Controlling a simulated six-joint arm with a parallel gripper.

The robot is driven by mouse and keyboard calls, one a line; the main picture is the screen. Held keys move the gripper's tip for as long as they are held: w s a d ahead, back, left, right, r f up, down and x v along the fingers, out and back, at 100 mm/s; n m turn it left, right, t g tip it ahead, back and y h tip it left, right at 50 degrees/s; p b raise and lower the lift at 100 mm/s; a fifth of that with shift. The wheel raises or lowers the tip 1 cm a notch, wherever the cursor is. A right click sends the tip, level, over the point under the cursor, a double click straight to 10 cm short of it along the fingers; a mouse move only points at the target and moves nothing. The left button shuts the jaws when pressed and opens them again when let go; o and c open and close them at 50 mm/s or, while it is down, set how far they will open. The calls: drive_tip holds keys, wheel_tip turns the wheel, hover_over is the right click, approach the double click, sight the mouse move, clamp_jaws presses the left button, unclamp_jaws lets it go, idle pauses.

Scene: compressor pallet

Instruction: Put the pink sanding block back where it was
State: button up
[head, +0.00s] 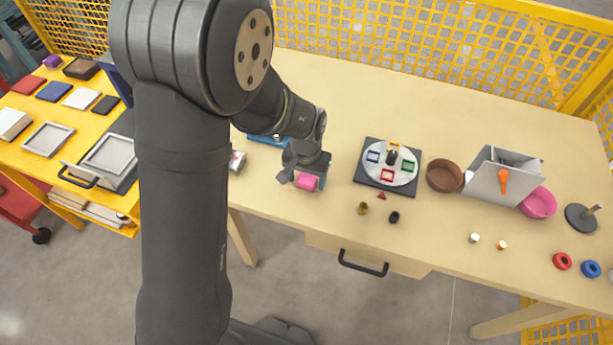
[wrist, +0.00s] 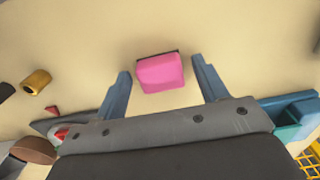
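The pink sanding block (head: 306,183) is at the front of the wooden table, just under my gripper (head: 303,174) in the head view. In the wrist view the pink block (wrist: 161,73) shows between the two blue fingers of my gripper (wrist: 161,73), with a narrow gap on each side. A dark strip lines its far edge. The fingers are open and do not appear to touch it. I cannot tell whether the fingertips are down at the block's height. No marked place for the block is evident.
A grey board with a white disc (head: 372,168) bearing coloured square frames is to the right. Beyond are a brown bowl (head: 444,176), a grey box (head: 486,182) and a pink bowl (head: 539,203). A blue tray (head: 262,139) lies behind my gripper. Small pieces stand near the front.

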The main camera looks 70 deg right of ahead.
sight(306, 180)
drive_tip(key=shift+r, duration=0.15)
wheel_tip(306, 180, up, 12)
idle(0.6)
wheel_tip(306, 180, down, 12)
drive_tip(key=shift+r, duration=0.1)
drive_tip(key=shift+d+r, duration=0.1)
drive_tip(key=shift+r, duration=1.5)
drive_tip(key=shift+f, duration=0.1)
